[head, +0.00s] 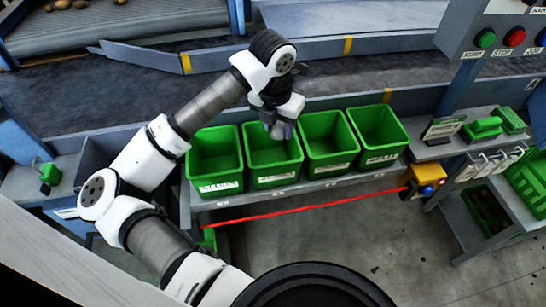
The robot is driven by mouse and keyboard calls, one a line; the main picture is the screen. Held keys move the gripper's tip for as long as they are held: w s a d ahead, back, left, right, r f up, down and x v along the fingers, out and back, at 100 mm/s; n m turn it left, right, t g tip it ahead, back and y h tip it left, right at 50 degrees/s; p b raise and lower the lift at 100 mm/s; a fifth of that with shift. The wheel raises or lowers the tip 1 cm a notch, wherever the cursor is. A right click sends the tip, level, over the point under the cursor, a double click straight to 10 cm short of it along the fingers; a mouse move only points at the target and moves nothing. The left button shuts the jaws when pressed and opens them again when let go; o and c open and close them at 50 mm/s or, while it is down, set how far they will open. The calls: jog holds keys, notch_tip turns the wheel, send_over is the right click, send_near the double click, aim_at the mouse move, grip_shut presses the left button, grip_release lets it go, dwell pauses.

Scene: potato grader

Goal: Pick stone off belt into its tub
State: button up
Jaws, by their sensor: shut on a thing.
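My gripper (280,129) points down over the second green tub (273,177) from the left. It is shut on a small greyish lump, the stone, which is mostly hidden by the fingers. The fingertips are at about the tub's rim near its back right side; how far in they are I cannot tell. Four green tubs stand in a row on a shelf, each with a white label too small to read. The dark belt (370,70) runs behind the tubs.
Other tubs stand beside it: left (214,186), right (330,166) and far right (379,160). A red cord (310,208) runs along the front to a yellow switch box (426,180). A button panel (500,30) hangs at upper right. Potatoes lie at upper left.

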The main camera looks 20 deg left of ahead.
jog(key=shift+f+b, duration=0.3)
jog(key=shift+f, duration=1.5)
jog(key=o, duration=1.1)
jog(key=shift+o, duration=0.2)
notch_tip(320, 180, up, 14)
jog(key=s+b, duration=0.1)
jog(key=b, duration=0.2)
jog(key=shift+s, duration=0.3)
jog(key=shift+f, duration=0.1)
